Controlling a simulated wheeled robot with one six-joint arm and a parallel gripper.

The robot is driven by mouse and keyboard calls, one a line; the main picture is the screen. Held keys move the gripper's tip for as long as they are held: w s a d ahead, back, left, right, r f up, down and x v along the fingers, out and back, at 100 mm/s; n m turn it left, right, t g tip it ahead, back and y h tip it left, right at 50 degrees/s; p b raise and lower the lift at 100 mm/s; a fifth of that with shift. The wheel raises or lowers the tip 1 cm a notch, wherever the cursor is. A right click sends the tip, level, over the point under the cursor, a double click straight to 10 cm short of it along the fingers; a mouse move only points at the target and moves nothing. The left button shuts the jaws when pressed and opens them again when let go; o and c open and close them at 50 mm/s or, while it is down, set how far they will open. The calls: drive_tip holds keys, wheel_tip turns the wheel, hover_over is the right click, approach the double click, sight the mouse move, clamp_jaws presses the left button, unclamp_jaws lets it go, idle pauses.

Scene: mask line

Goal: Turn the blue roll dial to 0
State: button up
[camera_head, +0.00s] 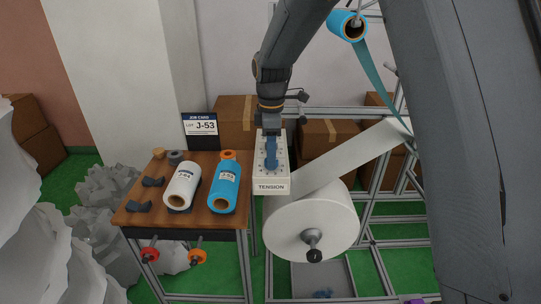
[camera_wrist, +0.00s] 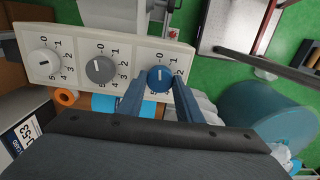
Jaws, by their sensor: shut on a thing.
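The blue roll dial (camera_wrist: 160,79) is at the right end of a white dial panel (camera_wrist: 120,58) in the wrist view. A short white mark shows on its face, but I cannot read its exact setting. Printed numbers ring the dial, partly hidden by my fingers. My gripper (camera_wrist: 160,88) has its two blue fingers on either side of the dial, shut on it. In the head view my gripper (camera_head: 271,152) points down onto the panel labelled TENSION (camera_head: 271,187) and hides most of its dials.
A grey dial (camera_wrist: 100,69) and a white dial (camera_wrist: 44,63) share the panel. A wooden table (camera_head: 150,217) at left holds a white roll (camera_head: 183,186), a blue roll (camera_head: 224,187) and a job card (camera_head: 200,127) reading J-53. A large white roll (camera_head: 310,228) stands right of the panel.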

drive_tip(key=o, duration=1)
drive_tip(key=shift+o, duration=0.2)
drive_tip(key=shift+r+b, duration=1.2)
drive_tip(key=shift+r, duration=2.75)
drive_tip(key=s+d+f+m, duration=0.6)
drive_tip(key=s+d+m, duration=0.2)
drive_tip(key=s, duration=0.3)
drive_tip(key=s+d+f+m+t, duration=0.1)
drive_tip(key=s+d+f+m, duration=0.5)
drive_tip(key=s+d+m, duration=0.3)
drive_tip(key=s, duration=0.2)
drive_tip(key=shift+s+f+m+b, duration=0.35)
drive_tip(key=shift+s+f+m, duration=0.05)
